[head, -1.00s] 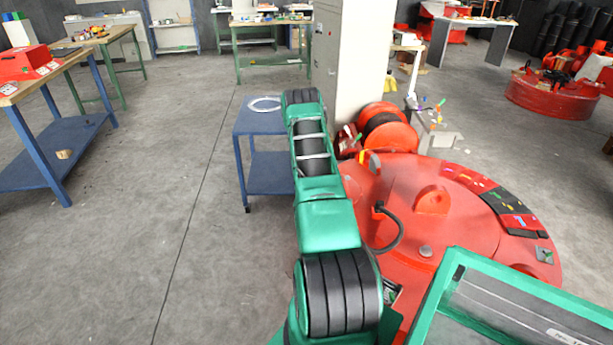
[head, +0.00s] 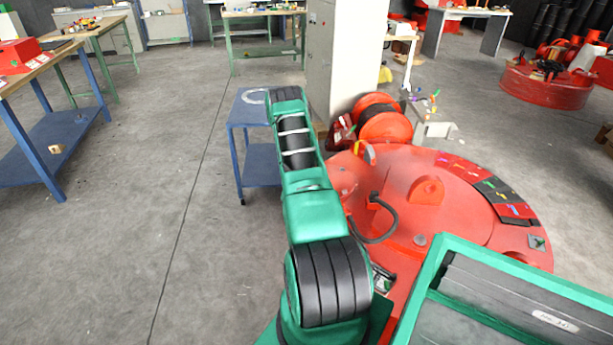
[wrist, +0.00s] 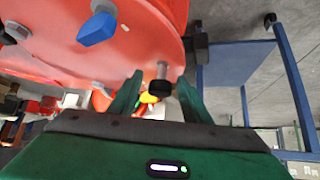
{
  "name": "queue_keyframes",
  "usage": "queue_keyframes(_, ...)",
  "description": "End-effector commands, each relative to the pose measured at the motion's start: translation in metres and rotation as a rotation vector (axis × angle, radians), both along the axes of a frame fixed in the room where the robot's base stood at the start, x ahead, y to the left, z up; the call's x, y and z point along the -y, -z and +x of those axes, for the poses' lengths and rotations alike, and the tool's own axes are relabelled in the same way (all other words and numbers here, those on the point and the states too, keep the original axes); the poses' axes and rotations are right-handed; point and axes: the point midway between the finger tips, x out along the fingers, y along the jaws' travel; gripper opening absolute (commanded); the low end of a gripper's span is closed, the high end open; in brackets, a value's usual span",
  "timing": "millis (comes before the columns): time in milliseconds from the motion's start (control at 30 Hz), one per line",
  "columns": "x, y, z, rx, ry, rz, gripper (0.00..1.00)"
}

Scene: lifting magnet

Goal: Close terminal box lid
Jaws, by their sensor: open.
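The big red lifting magnet (head: 405,168) lies on the floor to the right of my arm. A small open red part with dark insides (head: 342,132) sits at its far left edge; I cannot tell if it is the terminal box or its lid. My gripper is hidden behind my arm in the head view. In the wrist view my gripper (wrist: 160,98) has its fingers apart. A metal pin with a black end (wrist: 160,82) shows between them, apparently beyond the tips. Red metal (wrist: 150,30) with a blue knob (wrist: 97,28) fills the top left.
A blue cart (head: 233,150) stands left of my arm, with a grey cabinet (head: 345,50) behind it. A black cable (head: 378,225) loops over the magnet. A workbench (head: 45,65) stands at the far left. The floor between bench and cart is clear.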

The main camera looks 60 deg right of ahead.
Motion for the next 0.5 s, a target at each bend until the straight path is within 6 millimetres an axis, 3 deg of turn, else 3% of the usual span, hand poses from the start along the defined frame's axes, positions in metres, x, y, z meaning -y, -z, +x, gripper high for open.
queue_keyframes(167, -0.008, -0.010, -0.001, 0.001, -0.001, 0.000, 0.44)
queue_keyframes(500, -0.046, -0.052, -0.012, 0.000, 0.000, 0.000, 0.44)
